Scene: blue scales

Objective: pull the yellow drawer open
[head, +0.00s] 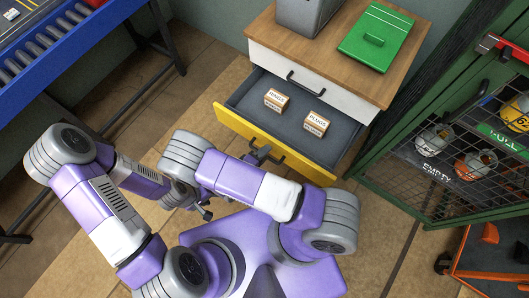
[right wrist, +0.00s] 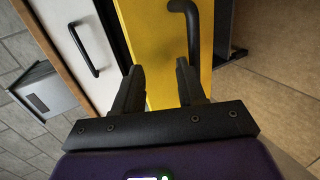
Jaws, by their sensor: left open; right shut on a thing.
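The yellow drawer (head: 232,124) stands open below a white drawer, its grey inside showing in the head view. Its yellow front fills the middle of the right wrist view (right wrist: 155,40). My right gripper (head: 262,155) is at the front and shut on the drawer's black handle (right wrist: 193,30); in the right wrist view the handle runs down towards the fingers (right wrist: 160,85). The exact contact is partly hidden. My left gripper (head: 203,212) is open and empty, low and left of the drawer front, partly hidden by my arms.
Two small labelled boxes, RINGS (head: 277,100) and PLUGS (head: 316,124), sit inside the drawer. The white drawer (head: 330,96) above is closed. A green mesh cage (head: 470,205) is close on the right.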

